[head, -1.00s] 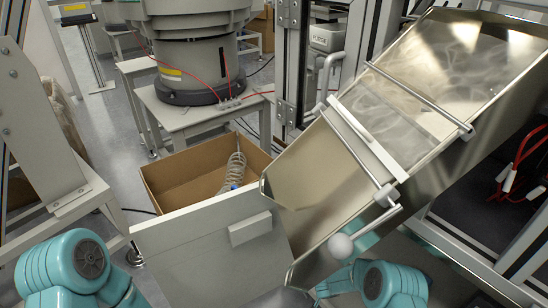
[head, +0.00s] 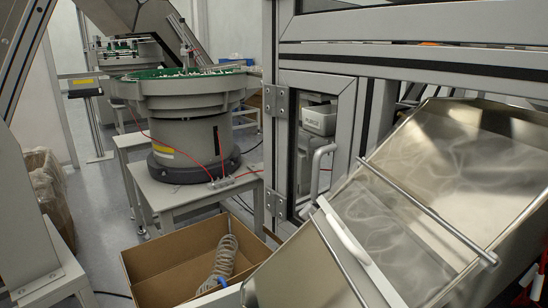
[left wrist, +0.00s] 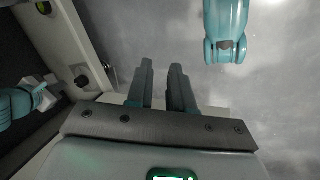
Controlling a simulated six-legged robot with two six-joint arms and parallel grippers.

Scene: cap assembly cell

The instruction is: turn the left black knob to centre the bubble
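My left gripper (left wrist: 160,88) shows in the left wrist view, its two dark fingers apart with nothing between them. A dark round knob-like part (left wrist: 82,82) sits on a pale strip to the left of the fingers, apart from them. Another small dark round part (left wrist: 43,8) is farther up the same strip, with a yellow-green spot (left wrist: 41,29) near it. I cannot tell whether that spot is the bubble level or which part is the left black knob. No knob or bubble can be made out in the head view, and neither gripper shows there.
In the head view a steel hopper (head: 480,150) with a white handle (head: 345,240) fills the right. A cardboard box (head: 150,265) holding a coiled hose (head: 222,258) stands at bottom centre. A bowl feeder (head: 195,125) is behind. Grey floor shows in the left wrist view.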

